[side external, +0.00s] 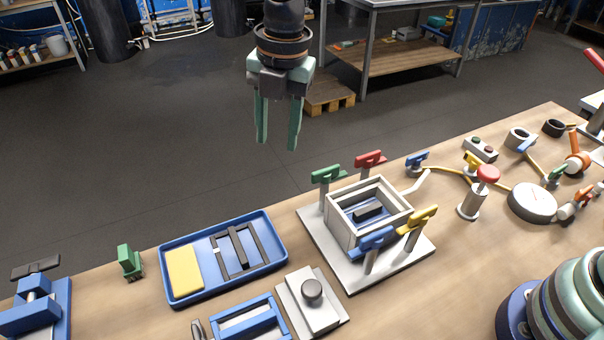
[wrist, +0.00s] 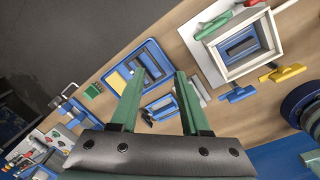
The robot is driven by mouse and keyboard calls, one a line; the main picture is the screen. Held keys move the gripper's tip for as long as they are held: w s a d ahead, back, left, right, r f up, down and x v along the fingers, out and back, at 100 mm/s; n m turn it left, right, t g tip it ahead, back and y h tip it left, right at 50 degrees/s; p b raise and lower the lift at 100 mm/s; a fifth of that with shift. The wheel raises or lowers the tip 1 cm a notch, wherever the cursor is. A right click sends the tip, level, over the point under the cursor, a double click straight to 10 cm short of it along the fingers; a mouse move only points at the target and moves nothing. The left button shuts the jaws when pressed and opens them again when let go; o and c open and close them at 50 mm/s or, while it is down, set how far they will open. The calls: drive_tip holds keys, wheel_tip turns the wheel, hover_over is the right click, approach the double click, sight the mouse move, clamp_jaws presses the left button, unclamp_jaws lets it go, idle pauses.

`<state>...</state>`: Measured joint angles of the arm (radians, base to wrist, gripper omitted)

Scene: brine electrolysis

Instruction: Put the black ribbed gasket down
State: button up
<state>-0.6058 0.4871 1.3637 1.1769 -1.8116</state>
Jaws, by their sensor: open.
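A dark rectangular frame (side external: 239,250), which looks like the black gasket, lies in the blue tray (side external: 277,262) beside a yellow block (side external: 184,269). Its ribs are too small to make out. In the wrist view the dark frame (wrist: 160,56) is partly hidden by my fingers. My gripper (side external: 277,144) hangs high above and behind the bench, pointing down, with its green fingers apart and nothing between them. In the wrist view the open fingertips (wrist: 160,74) appear over the tray, well clear of it.
A white open box (side external: 340,218) stands on a pale plate right of the tray, with green, red, blue and yellow clamps around it. A grey block with a black knob (side external: 312,290) and a blue frame (side external: 243,320) sit in front. A green block (side external: 129,262) stands left of the tray.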

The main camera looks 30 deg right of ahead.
drive_tip(key=s+d+r+m+t, duration=0.1)
drive_tip(key=s+d+r+m, duration=0.15)
drive_tip(key=d+m, duration=0.55)
drive_tip(key=s+d+r+m+t, duration=0.15)
drive_tip(key=d+r+m, duration=0.35)
drive_tip(key=d, duration=0.5)
drive_tip(key=s+d+f+m+t, duration=0.2)
drive_tip(key=s+d+m, duration=0.7)
drive_tip(key=m, duration=0.5)
drive_tip(key=shift+d+f+m+h, duration=0.4)
drive_tip(key=shift+d+f, duration=0.25)
drive_tip(key=shift+d, duration=0.25)
